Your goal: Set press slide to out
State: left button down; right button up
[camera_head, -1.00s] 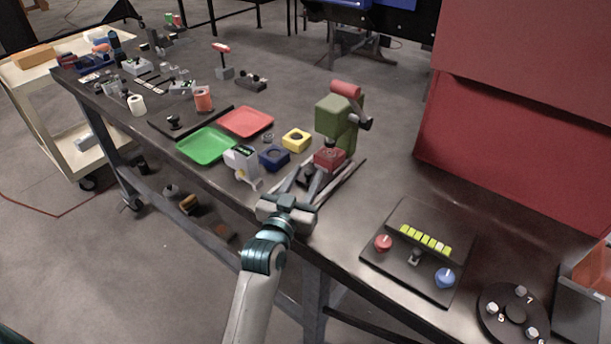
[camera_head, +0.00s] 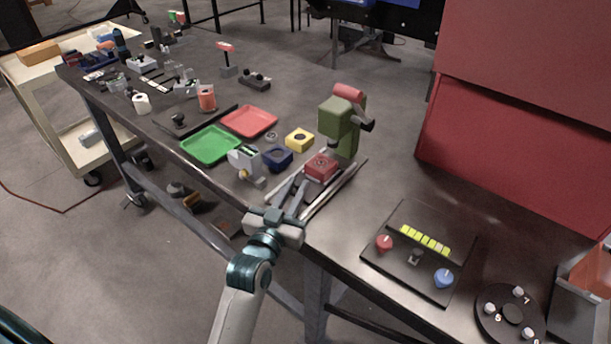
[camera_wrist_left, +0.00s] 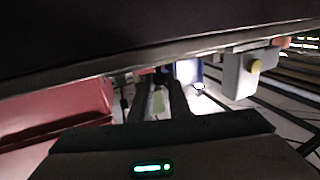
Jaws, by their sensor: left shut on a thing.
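The green press (camera_head: 337,124) with a red handle on top (camera_head: 349,93) stands at the middle of the table. Its slide carries a red block (camera_head: 321,168) that sits out in front of the press body, between dark rails (camera_head: 334,190) running toward the table's front edge. My left gripper (camera_head: 296,187) reaches in from the front edge, in line with the slide. It is shut on the slide's near end; the fingers largely hide the gripped part. In the left wrist view a pale greenish piece (camera_wrist_left: 159,102) shows between the dark fingers. My right gripper is not in view.
Left of the slide are a grey-white device (camera_head: 245,162), a blue block (camera_head: 277,158) and a yellow block (camera_head: 299,140). Green (camera_head: 210,146) and red (camera_head: 249,121) trays lie farther left. A knob panel (camera_head: 405,262) lies right. Bare table is between panel and press.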

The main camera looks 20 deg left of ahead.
pick_arm(q)
jog(key=s+a+p, duration=0.2)
jog(key=s, duration=0.5)
jog(key=shift+s+a, duration=0.35)
jog(key=shift+a, duration=0.05)
jog(key=shift+f, duration=0.1)
jog(key=c, duration=1.7)
grip_release()
jog(key=shift+s, duration=0.1)
jog(key=shift+o, duration=0.2)
jog(key=shift+s+a, duration=0.1)
jog(key=shift+s, duration=0.05)
